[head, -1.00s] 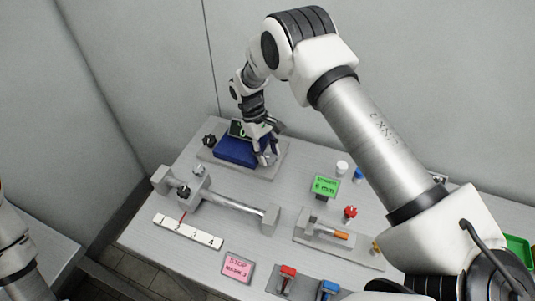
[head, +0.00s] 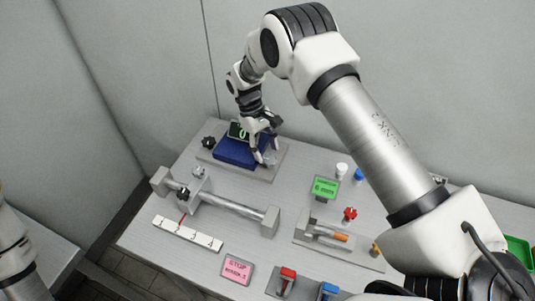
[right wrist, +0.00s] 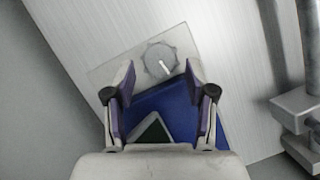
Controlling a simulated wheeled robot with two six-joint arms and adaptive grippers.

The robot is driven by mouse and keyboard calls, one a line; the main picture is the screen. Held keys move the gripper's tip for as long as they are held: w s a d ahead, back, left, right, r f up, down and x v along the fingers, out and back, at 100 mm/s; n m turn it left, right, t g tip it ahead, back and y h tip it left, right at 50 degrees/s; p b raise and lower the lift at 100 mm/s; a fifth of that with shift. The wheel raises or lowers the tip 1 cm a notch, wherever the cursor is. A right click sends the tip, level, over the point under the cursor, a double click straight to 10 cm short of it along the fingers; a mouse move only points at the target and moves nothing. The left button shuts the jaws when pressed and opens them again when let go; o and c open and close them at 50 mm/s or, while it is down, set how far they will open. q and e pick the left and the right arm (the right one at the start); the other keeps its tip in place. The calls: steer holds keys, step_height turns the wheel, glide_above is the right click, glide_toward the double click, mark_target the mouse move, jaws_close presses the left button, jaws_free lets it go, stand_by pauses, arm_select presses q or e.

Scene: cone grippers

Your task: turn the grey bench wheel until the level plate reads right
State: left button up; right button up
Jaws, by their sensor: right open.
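The grey wheel (right wrist: 160,62), with a white pointer mark, sits on a light grey base plate at one end of a blue block (right wrist: 160,100). In the head view the blue block (head: 236,152) is at the back of the bench, and a dark display (head: 239,130) with a green figure stands behind it. My right gripper (head: 265,150) is over the block's right end. In the right wrist view its fingers (right wrist: 160,80) are open and apart, with the wheel just beyond and between the tips. The fingers mostly hide the wheel in the head view. My left gripper is out of view.
A black knob (head: 208,142) is left of the block. A grey slide rig (head: 235,208) with a white scale (head: 187,233) lies in front. A green "6 mm" sign (head: 325,188), a pink STOP sign (head: 237,268), a red knob (head: 350,214) and red and blue switches stand nearer.

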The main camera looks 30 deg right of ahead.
steer(key=v, duration=0.9)
steer(key=shift+r, duration=0.35)
